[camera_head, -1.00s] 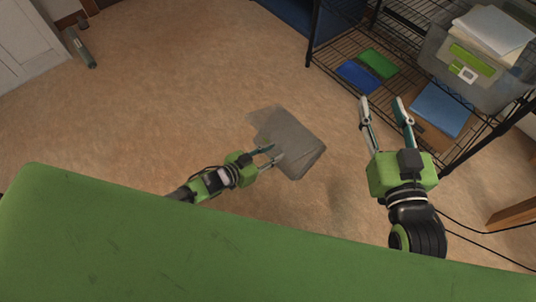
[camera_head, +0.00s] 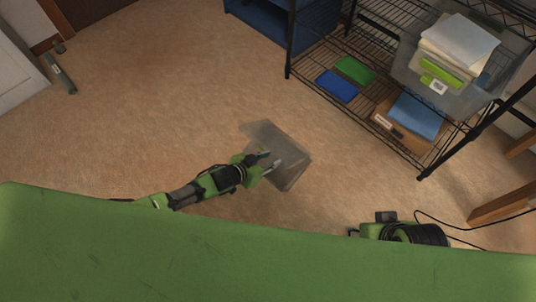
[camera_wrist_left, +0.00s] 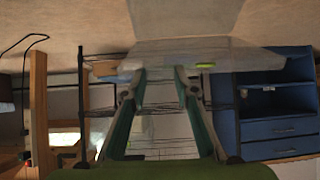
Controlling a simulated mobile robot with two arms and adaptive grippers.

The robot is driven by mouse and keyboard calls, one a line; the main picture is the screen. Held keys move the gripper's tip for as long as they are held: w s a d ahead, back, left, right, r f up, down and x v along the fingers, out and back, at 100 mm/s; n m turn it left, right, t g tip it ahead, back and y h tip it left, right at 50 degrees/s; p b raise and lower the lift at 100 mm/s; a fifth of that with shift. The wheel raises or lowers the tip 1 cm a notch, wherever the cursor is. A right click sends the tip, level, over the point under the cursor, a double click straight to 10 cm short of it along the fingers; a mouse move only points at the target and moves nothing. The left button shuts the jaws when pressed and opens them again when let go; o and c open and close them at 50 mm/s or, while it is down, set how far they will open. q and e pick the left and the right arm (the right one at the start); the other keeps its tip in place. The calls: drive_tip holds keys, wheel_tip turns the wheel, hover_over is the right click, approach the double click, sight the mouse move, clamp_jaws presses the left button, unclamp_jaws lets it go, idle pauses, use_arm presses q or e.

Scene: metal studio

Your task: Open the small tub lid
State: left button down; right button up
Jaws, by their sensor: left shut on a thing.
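A translucent grey tub (camera_head: 294,174) with a thin, clear lid-like panel (camera_head: 262,129) is over the carpet in the middle of the head view. My left gripper (camera_head: 272,162) reaches it from the left and is shut on the lid's edge. In the left wrist view its fingertips (camera_wrist_left: 160,72) meet at the edge of the clear lid panel (camera_wrist_left: 225,56), with another translucent face (camera_wrist_left: 185,18) above. How far the lid stands open is hard to tell. My right gripper shows only as a green body (camera_head: 372,230) low at right; its fingertips are not clear.
A black wire shelf (camera_head: 372,90) at upper right holds a clear bin (camera_head: 405,75) with papers, and green (camera_head: 356,70) and blue (camera_head: 337,85) flat items. A blue cabinet (camera_head: 300,25) stands beside it. A dark green cylinder (camera_head: 60,75) lies far left. Open carpet lies left of the tub.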

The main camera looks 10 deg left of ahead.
use_arm(q)
drive_tip(key=shift+d+r, duration=0.1)
drive_tip(key=shift+r, duration=0.1)
idle(0.8)
drive_tip(key=c, duration=1.6)
unclamp_jaws()
drive_tip(key=shift+s+a+r, duration=0.35)
drive_tip(key=shift+s, duration=0.15)
drive_tip(key=v, duration=1)
drive_tip(key=shift+s+a+r, duration=0.1)
drive_tip(key=shift+s+r, duration=0.05)
drive_tip(key=shift+r, duration=0.1)
